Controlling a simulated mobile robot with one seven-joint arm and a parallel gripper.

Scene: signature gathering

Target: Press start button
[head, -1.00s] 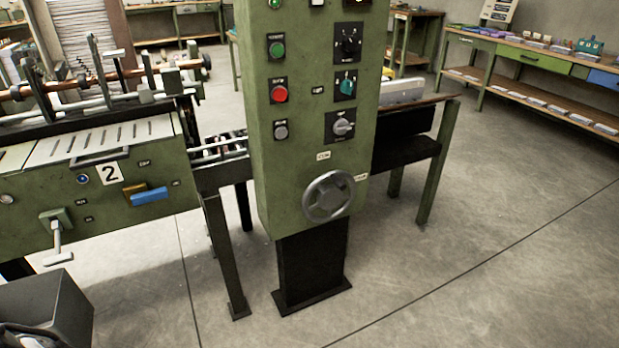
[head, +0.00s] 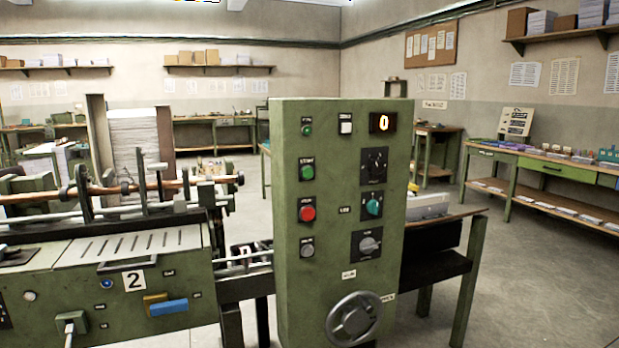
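The green control cabinet (head: 325,250) stands near the middle of the head view, upright. On its left column is a green button (head: 307,173), with a label above it that seems to read "START". Below it are a red button (head: 307,213) and a grey button (head: 307,250). A small green light (head: 307,129) sits above the green button. A display (head: 384,123) at the top right of the panel shows "0". My gripper is not in view.
Dark knobs and a teal selector (head: 373,207) fill the panel's right column. A handwheel (head: 354,318) juts from its lower front. Open floor (head: 540,270) lies to the right, before a long workbench (head: 560,168).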

